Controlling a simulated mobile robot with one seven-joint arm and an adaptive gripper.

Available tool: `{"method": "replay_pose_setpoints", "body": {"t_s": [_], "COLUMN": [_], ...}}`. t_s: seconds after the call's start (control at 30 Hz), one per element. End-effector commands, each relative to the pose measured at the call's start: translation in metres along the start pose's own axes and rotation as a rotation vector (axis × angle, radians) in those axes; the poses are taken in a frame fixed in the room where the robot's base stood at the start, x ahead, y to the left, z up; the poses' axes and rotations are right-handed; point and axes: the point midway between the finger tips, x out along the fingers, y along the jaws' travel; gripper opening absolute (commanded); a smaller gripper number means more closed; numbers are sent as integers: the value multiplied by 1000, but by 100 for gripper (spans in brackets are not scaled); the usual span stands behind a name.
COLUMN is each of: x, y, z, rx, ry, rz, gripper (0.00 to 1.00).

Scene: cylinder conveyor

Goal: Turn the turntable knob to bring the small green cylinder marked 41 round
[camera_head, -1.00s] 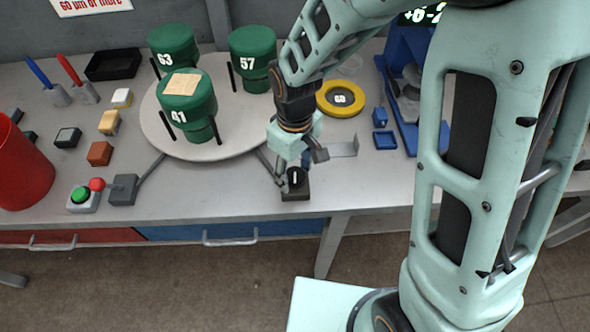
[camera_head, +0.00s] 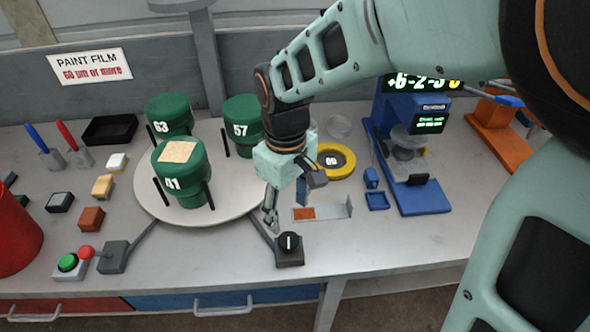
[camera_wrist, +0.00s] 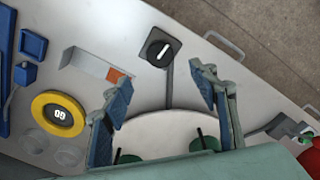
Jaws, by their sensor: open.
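The green cylinder marked 41 (camera_head: 181,186) stands upright at the front of the round white turntable (camera_head: 231,192), with a tan patch on its top. Green cylinders 63 (camera_head: 167,116) and 57 (camera_head: 241,132) stand behind it. The black turntable knob (camera_head: 289,243), with a white line pointing roughly front to back, sits in front of the turntable on a dark base. My gripper (camera_head: 285,211) is open and empty, above and behind the knob, apart from it. In the wrist view, the knob (camera_wrist: 161,49) lies beyond the open fingers (camera_wrist: 162,90).
A yellow ring (camera_head: 336,162) and a metal bracket (camera_head: 335,211) lie right of my gripper. A blue gauge stand (camera_head: 420,200) is farther right. A button box (camera_head: 72,263), small blocks and a red bin (camera_head: 14,240) are at left. The bench's front strip is mostly clear.

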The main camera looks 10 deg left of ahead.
Motion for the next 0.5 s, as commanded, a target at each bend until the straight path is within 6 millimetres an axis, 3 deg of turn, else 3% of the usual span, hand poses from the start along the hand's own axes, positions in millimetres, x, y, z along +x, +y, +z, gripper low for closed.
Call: {"method": "replay_pose_setpoints", "body": {"t_s": [0.13, 0.5], "x": [-10, -11], "y": [0, 0], "z": [0, 1], "rx": [-1, 4], "ry": [0, -4], "rz": [0, 1], "gripper": [54, 54]}}
